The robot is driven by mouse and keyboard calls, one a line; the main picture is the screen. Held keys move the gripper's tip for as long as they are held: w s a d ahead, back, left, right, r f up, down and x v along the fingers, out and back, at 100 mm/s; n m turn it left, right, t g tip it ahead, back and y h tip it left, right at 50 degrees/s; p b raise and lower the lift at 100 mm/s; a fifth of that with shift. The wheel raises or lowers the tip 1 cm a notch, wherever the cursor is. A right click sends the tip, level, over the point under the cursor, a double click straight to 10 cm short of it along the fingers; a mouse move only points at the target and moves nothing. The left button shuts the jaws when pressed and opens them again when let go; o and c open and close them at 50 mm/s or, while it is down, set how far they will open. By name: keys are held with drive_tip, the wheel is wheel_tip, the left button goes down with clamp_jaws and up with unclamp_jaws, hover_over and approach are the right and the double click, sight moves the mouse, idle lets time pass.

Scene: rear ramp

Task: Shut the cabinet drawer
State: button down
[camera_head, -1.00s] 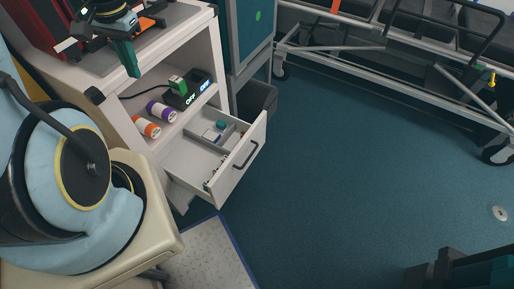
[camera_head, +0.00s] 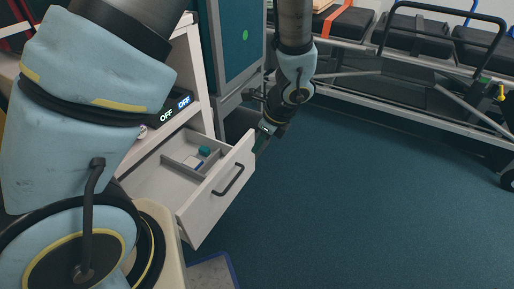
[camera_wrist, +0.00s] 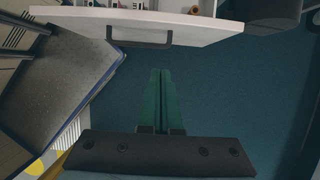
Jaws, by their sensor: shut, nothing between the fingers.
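The white cabinet drawer (camera_head: 222,196) is pulled out and stands open in the head view, with a dark bar handle (camera_head: 228,181) on its front. Small items lie in its divided inside. In the wrist view the drawer front (camera_wrist: 190,34) spans the top, and its handle (camera_wrist: 139,40) faces my gripper. My gripper (camera_wrist: 162,74) has green fingers pressed together, empty, pointing at the drawer front with floor showing between. In the head view my gripper (camera_head: 262,143) is just right of the drawer's far corner, partly dark and hard to make out.
The cabinet (camera_head: 207,75) holds a black device with OFF displays (camera_head: 176,109). A stretcher (camera_head: 400,85) stands along the back. A dark bin (camera_wrist: 273,14) is beside the drawer. A grey speckled panel (camera_wrist: 75,75) lies left of my gripper. The floor (camera_head: 350,190) at right is clear.

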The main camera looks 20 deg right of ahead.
sight(237, 154)
drive_tip(key=shift+w+a+f+b, duration=0.2)
drive_tip(key=shift+w+a+f, duration=0.7)
drive_tip(key=shift+f, duration=0.3)
drive_tip(key=shift+w+a+f+b, duration=0.15)
drive_tip(key=shift+w+a+f, duration=0.5)
drive_tip(key=shift+w+f, duration=0.45)
drive_tip(key=shift+w+a+f+b, duration=0.2)
drive_tip(key=shift+w+a+f, duration=0.6)
drive_tip(key=shift+f, duration=0.55)
